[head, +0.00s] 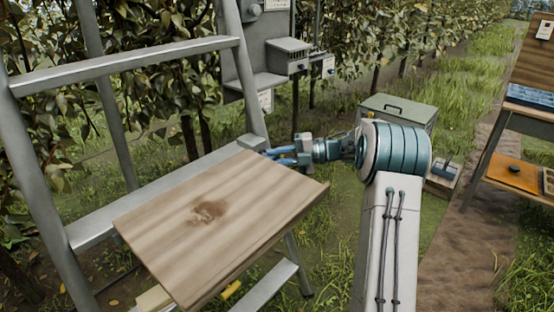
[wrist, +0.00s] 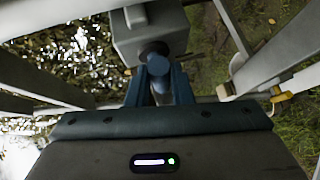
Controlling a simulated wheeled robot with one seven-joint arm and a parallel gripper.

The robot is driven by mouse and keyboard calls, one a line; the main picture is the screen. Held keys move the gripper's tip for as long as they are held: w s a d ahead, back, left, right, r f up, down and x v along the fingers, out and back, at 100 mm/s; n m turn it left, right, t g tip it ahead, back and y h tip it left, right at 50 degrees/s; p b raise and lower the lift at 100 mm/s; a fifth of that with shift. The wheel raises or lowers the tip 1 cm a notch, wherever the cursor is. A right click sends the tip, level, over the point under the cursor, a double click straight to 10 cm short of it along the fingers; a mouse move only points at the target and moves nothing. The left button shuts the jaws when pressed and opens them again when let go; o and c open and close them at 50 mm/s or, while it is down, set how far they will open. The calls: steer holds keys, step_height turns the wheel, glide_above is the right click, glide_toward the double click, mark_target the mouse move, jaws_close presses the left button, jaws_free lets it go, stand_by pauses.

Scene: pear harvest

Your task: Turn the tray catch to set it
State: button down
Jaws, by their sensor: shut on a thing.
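The wooden tray (head: 255,195) sits on the metal ladder, with a dark stain on its top. The tray catch shows in the wrist view as a blue knob or lever (wrist: 157,66) on a dark round shaft, coming out of a grey box (wrist: 150,28). In the head view the grey box (head: 250,142) stands at the tray's far corner, by the ladder rail. My gripper (head: 272,153) reaches in from the right at that corner. In the wrist view my gripper (wrist: 158,75) is shut on the blue catch, one finger on each side. The catch's exact angle is hard to tell.
The ladder's rail (head: 30,165) and rung (head: 130,64) frame the left side. A grey post-mounted box (head: 288,55) stands behind the tray. A green lidded case (head: 400,108) is on the grass behind my arm. A wooden stand (head: 520,120) is at the right.

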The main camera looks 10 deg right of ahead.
steer(key=c, duration=1.3)
jaws_free()
steer(key=shift+a, duration=0.1)
steer(key=v, duration=1.4)
steer(key=shift+p, duration=0.45)
steer(key=shift+a, duration=0.1)
